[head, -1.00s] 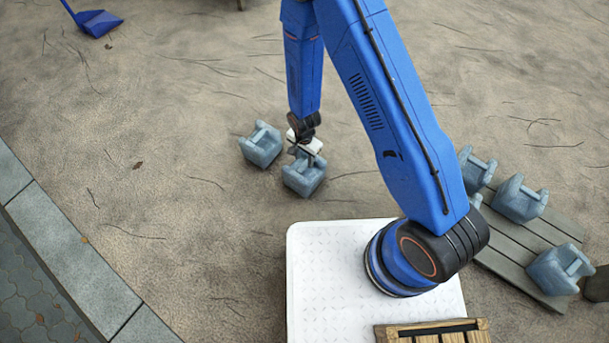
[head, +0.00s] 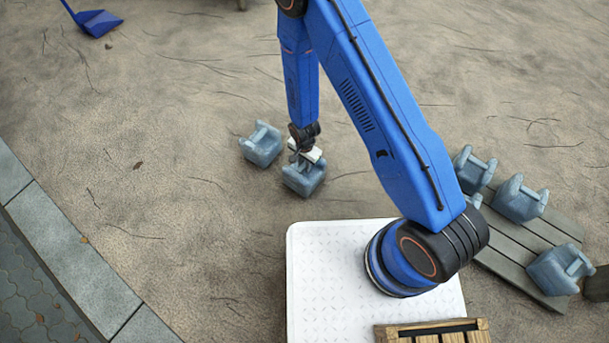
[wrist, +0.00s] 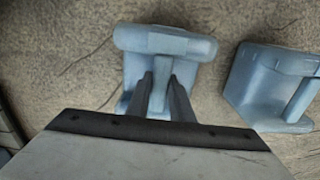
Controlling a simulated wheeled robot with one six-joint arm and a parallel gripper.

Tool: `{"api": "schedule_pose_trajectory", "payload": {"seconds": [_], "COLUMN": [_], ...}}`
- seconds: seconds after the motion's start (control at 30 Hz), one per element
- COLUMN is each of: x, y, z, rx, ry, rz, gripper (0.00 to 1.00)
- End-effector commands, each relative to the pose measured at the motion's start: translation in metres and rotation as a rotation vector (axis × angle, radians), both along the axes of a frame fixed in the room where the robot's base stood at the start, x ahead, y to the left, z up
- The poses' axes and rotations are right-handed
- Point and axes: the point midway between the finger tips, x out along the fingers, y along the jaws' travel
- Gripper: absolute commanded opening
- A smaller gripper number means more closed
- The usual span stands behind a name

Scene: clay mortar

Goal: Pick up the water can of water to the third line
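Blue-grey water cans with handles stand on the ground. The right one of the left pair (head: 304,180) is under my gripper (head: 303,163). In the wrist view, this can (wrist: 165,42) is upright, with its handle bar between the two dark fingers of my gripper (wrist: 160,78). The fingers flank the bar closely; I cannot tell whether they press on it. The other can of the pair (head: 261,145) stands just to its left, and a can also shows at the right of the wrist view (wrist: 268,88). Any line marks or water are not visible.
My white base deck and a wooden crate (head: 430,331) are at the bottom. A blue dustpan (head: 98,23) lies far left. A stone kerb (head: 75,265) runs along the left.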

Motion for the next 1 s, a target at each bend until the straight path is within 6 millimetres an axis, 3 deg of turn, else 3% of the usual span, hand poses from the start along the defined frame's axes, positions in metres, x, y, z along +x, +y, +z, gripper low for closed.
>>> {"api": "schedule_pose_trajectory", "payload": {"seconds": [0.07, 1.0], "x": [-0.0001, 0.0000], "y": [-0.0001, 0.0000], "z": [0.0001, 0.0004], "rx": [0.000, 0.000], "ry": [0.000, 0.000], "rz": [0.000, 0.000], "gripper": [0.00, 0.00]}}
